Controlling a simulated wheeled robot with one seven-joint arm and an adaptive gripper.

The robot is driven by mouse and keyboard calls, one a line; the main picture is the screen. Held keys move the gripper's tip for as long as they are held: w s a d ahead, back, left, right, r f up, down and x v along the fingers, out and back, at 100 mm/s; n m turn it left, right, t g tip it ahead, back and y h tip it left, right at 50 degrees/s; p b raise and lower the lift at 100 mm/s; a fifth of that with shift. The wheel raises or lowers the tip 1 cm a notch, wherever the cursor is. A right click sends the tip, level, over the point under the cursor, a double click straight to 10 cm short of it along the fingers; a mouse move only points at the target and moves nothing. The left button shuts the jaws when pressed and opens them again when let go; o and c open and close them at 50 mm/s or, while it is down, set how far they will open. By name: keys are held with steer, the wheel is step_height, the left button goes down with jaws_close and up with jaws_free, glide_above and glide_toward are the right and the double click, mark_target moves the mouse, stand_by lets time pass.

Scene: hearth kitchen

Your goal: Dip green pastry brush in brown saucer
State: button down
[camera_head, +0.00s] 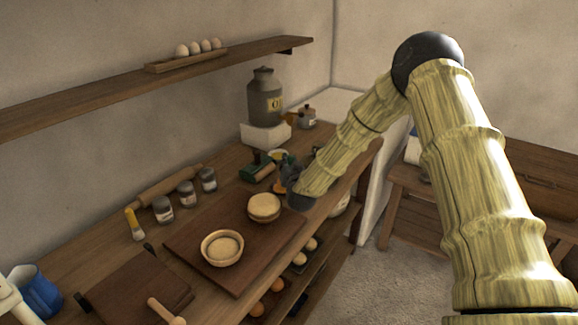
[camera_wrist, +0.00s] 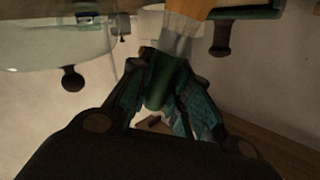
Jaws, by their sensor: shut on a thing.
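My gripper (camera_head: 285,174) is over the far part of the wooden counter, beyond the board, small and dark in the head view. In the wrist view its teal fingers (camera_wrist: 168,100) are shut on the green handle of the pastry brush (camera_wrist: 160,82). The brush's pale ferrule and orange-tan end point toward the top of that view. In the head view the brush is hard to separate from the gripper. A small round pale dish (camera_head: 278,154) lies just behind the gripper, partly hidden. I cannot tell whether it is the brown saucer.
A dark board (camera_head: 196,239) carries two round bowl-like things (camera_head: 222,247) (camera_head: 264,207). Jars (camera_head: 163,209) and a rolling pin (camera_head: 170,186) line the wall. A grey can (camera_head: 264,97) stands on a white block behind.

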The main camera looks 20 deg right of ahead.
mark_target(289, 156)
steer(key=shift+r+p, duration=1)
steer(key=shift+r, duration=1.65)
